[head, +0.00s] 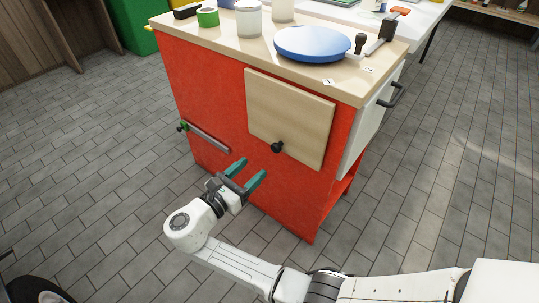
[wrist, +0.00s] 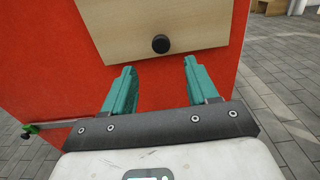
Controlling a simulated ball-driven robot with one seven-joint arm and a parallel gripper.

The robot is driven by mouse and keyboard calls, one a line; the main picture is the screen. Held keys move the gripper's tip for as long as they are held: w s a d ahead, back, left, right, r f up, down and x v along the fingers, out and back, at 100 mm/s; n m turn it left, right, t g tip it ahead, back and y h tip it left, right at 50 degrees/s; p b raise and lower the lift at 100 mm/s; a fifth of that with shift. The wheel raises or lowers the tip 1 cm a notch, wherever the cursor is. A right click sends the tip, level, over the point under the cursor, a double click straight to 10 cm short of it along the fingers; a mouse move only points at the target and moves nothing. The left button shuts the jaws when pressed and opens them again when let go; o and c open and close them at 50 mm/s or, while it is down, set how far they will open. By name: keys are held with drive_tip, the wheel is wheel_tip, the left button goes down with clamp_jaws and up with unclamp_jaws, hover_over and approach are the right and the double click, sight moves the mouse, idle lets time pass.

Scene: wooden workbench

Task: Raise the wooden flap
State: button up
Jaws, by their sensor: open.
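The wooden flap (head: 291,110) is a pale square panel hanging flat against the red side of the workbench. A black round knob (head: 277,147) sits near its lower edge. In the wrist view the flap (wrist: 140,25) fills the upper middle, with the knob (wrist: 161,44) ahead of the space between my fingers. My gripper (head: 252,171) is open, its two green fingers pointing at the red panel, lower than the knob and to its left in the head view. In the wrist view my gripper (wrist: 158,68) is empty, and the fingertips are apart from the knob.
A grey bar with a green end (head: 205,137) is mounted on the red panel left of the flap. The benchtop (head: 250,45) holds a blue disc (head: 312,43), green tape (head: 208,17) and white containers. A white drawer front (head: 372,120) with a black handle is at right.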

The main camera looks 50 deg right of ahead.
sight(274, 149)
drive_tip(key=d+b, duration=0.2)
drive_tip(key=d, duration=0.7)
drive_tip(key=shift+w, duration=0.1)
clamp_jaws()
idle(0.4)
